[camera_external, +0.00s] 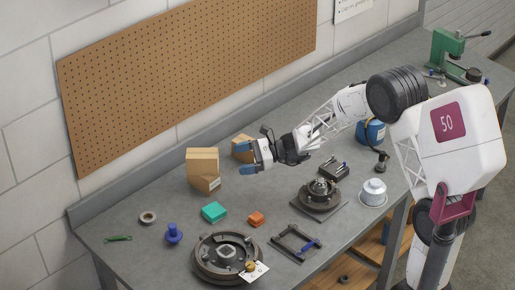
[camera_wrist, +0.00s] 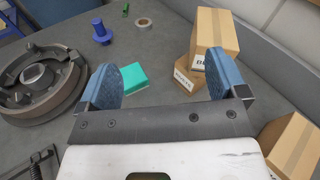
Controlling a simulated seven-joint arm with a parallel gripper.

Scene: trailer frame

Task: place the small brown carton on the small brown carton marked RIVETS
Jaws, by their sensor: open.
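In the wrist view, the upper carton (camera_wrist: 217,30) has a partly hidden label, and the lower carton (camera_wrist: 183,74) has a label too small to read surely. Another brown carton (camera_external: 242,150) stands to the right of the stack, partly behind my gripper; it shows at the lower right of the wrist view (camera_wrist: 296,148). My gripper (camera_external: 251,158) is open and empty, to the right of the stack and apart from it.
A large round hub (camera_external: 215,257) is at the front. The wall and pegboard (camera_external: 190,75) stand behind the bench.

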